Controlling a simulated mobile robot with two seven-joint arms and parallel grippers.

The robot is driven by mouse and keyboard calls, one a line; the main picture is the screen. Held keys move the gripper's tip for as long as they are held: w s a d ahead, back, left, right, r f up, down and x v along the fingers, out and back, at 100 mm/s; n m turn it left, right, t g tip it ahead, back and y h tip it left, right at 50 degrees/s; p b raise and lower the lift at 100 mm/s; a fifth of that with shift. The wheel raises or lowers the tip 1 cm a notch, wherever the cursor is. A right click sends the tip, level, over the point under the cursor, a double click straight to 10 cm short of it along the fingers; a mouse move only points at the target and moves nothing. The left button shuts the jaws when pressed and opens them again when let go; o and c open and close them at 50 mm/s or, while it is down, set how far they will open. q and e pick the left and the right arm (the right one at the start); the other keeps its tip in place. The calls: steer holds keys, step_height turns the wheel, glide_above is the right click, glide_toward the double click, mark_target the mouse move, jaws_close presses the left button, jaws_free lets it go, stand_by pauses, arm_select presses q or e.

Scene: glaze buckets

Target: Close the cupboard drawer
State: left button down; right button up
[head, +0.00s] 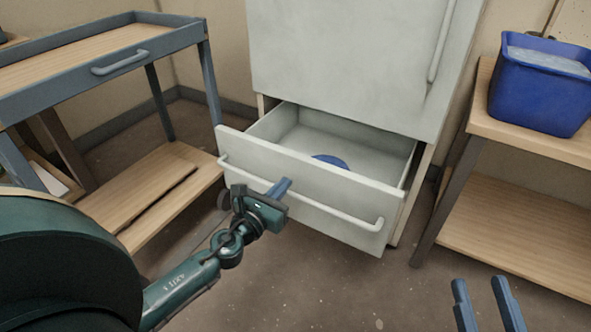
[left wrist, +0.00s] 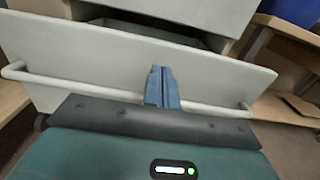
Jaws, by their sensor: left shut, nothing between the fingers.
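The pale grey cupboard (head: 345,60) has its bottom drawer (head: 335,187) pulled out, with the inside showing. A long bar handle (head: 345,212) runs across the drawer front. A blue round object (head: 331,161) lies inside, partly hidden by the front panel. My left gripper (head: 283,186) is shut and empty at the drawer front, by the handle near its middle. In the left wrist view its closed fingers (left wrist: 161,84) overlap the drawer front (left wrist: 90,70) and the bar; I cannot tell if they touch. My right gripper (head: 481,281) is open and empty at the lower right.
A grey-blue workbench (head: 150,45) with wooden shelves stands at the left. A wooden shelf unit (head: 520,215) at the right carries a blue bucket (head: 540,95) with pale contents. The concrete floor (head: 350,285) in front of the drawer is clear.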

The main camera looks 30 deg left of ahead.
mark_target(302, 165)
arm_select(q)
steer(key=w, duration=0.5)
steer(key=shift+w+d, duration=0.1)
steer(key=shift+w, duration=0.45)
